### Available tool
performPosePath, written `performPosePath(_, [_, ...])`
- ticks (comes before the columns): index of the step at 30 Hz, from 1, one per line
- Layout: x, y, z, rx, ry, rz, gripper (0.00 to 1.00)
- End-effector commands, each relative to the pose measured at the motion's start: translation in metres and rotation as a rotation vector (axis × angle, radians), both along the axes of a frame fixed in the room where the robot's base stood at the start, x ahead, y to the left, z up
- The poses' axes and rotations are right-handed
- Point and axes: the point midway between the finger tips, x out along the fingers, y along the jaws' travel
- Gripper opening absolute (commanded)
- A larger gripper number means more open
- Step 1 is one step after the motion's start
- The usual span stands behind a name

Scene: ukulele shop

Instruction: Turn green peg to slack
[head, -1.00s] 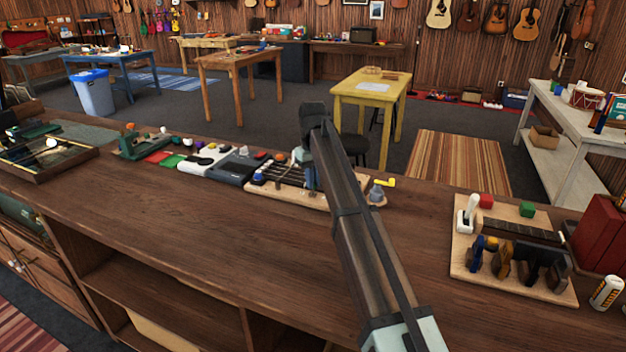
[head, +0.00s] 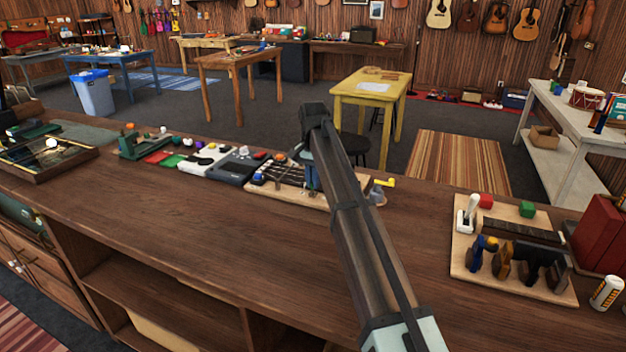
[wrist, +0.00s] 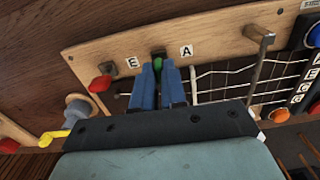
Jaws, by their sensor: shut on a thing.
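The green peg (wrist: 158,64) shows in the wrist view between the tips of my gripper (wrist: 158,68), at the board's edge between the letter tiles E and A. My gripper's two blue fingers are shut on it, and only a small part of the green shows. The peg board (wrist: 225,38) is light wood with strings running to the right. In the head view the board (head: 285,194) lies on the workbench, with my gripper (head: 312,188) over its right part. My arm hides some of the board there, and the green peg cannot be made out.
A metal post (wrist: 259,50) rises from the board at right. In the head view, a second board with tools (head: 478,262) lies right. The bench front (head: 200,235) is clear.

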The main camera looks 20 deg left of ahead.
Motion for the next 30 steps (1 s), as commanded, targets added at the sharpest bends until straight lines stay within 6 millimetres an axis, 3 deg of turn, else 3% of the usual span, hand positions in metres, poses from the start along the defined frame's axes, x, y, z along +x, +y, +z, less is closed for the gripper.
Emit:
performPosePath(12, [0.0004, 0.0002, 0.0005, 0.001, -0.001, -0.257, 0.0])
performPosePath(30, [0.0005, 0.0002, 0.0006, 0.001, -0.001, -0.326, 0.0])
